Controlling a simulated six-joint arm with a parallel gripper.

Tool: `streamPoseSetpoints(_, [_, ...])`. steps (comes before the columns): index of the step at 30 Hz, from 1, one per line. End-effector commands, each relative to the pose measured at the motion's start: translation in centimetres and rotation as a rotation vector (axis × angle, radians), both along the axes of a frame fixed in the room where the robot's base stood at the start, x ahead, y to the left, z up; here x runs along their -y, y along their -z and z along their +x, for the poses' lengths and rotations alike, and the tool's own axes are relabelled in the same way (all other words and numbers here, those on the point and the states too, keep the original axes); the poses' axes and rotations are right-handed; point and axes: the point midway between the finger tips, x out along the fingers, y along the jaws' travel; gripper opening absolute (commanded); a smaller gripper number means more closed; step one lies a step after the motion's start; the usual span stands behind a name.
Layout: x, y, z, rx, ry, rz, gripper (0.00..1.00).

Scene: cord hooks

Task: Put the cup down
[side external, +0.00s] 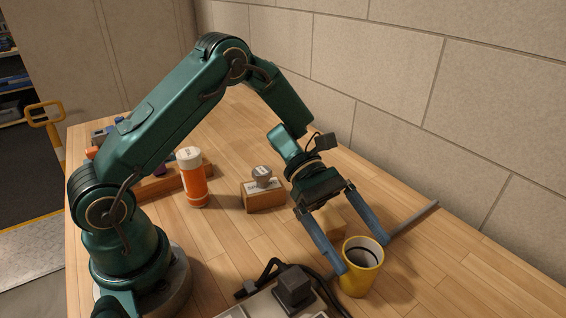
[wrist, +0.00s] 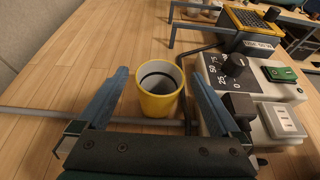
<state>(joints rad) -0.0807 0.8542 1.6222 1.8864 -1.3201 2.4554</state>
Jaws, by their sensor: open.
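The yellow cup (side external: 361,275) stands upright on the wooden table in the side external view. It has a pale inside with a dark ring, and it also shows in the wrist view (wrist: 160,104). My gripper (side external: 364,256) is open, with its two blue fingers spread on either side of the cup. In the wrist view my gripper (wrist: 158,82) has a visible gap between each finger and the cup. The cup's base seems to rest on the table.
A grey device with a dial and a green switch (wrist: 280,73) sits close to the right of the cup, with a black cord beside it. A grey rod (side external: 415,219) lies behind the cup. An orange bottle (side external: 193,180) and a wooden block (side external: 264,196) stand further back.

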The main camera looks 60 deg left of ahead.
Motion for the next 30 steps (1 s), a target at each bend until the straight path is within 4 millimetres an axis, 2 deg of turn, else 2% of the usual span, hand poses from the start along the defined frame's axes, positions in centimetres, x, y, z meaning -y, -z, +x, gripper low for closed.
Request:
streamPoseSetpoints(15, [-9.1, -3.7, 0.2, 0.003, -0.005, 0.001, 1.00])
streamPoseSetpoints(22, [-10.6, -4.6, 0.5, -0.001, -0.029, 0.003, 1.00])
streamPoseSetpoints(26, [-9.6, -6.5, 3.6, -0.021, -0.225, 0.006, 1.00])
streamPoseSetpoints(29, [-8.9, -9.7, 7.7, -0.082, -0.529, -0.047, 1.00])
streamPoseSetpoints(30, [-9.0, -11.4, 9.3, -0.123, -0.672, -0.095, 1.00])
